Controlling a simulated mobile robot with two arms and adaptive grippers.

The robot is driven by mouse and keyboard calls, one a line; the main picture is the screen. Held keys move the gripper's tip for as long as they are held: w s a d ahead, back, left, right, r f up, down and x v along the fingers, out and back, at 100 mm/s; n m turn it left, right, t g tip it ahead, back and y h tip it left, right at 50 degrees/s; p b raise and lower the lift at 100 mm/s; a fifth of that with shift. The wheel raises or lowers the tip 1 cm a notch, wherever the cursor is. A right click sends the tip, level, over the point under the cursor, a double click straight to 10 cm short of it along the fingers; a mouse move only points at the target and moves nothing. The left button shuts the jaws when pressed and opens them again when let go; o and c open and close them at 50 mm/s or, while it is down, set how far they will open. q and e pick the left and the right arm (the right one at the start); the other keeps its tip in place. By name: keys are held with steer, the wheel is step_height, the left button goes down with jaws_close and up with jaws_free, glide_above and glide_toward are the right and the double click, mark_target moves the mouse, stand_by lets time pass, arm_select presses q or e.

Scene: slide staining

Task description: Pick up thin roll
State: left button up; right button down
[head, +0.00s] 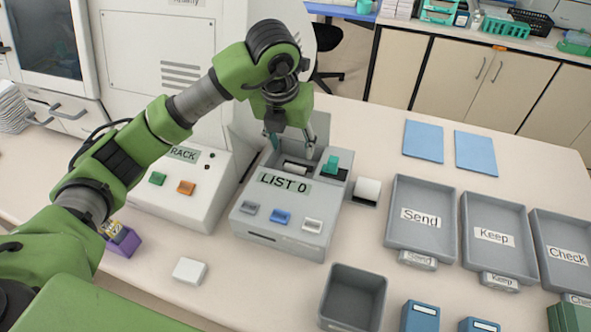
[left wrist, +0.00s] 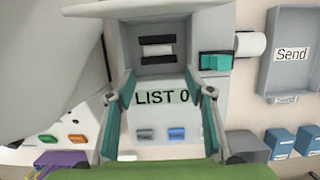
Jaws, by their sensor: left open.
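A thin white roll (head: 296,167) sits inside the open bay of the grey printer (head: 312,237) labelled "LIST 0". In the left wrist view the roll (left wrist: 158,50) lies across the bay between two dark bars. My left gripper (head: 291,143) is above the bay, its fingers pointing down and apart with nothing between them. In the left wrist view the open gripper (left wrist: 160,85) frames the bay's front and the label. A thicker white roll (head: 367,190) lies on the table to the right of the printer. My right gripper is not in view.
The raised printer lid (left wrist: 50,55) stands close beside my left gripper. A teal latch (head: 332,164) is at the bay's right. The "RACK" machine (head: 190,200) stands left. Grey trays (head: 421,243) and an empty grey bin (head: 352,296) stand right and in front.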

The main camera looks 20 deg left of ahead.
arm_select(q)
steer(key=p, duration=0.1)
glide_above(295, 167)
steer(key=s, duration=0.2)
steer(key=f, duration=0.5)
steer(key=shift+s+d, duration=0.1)
steer(key=shift+s, duration=0.1)
steer(key=shift+w+f+p, duration=0.25)
steer(key=shift+f+p, duration=0.2)
steer(key=shift+p, duration=0.1)
steer(key=p+x, duration=0.2)
steer(key=x, duration=0.1)
steer(key=shift+w+f, duration=0.2)
steer(key=shift+w, duration=0.05)
steer(key=shift+w+f, duration=0.1)
steer(key=shift+f, duration=0.25)
steer(key=shift+w+f, duration=0.1)
steer(key=shift+f, duration=0.05)
steer(key=c, duration=0.5)
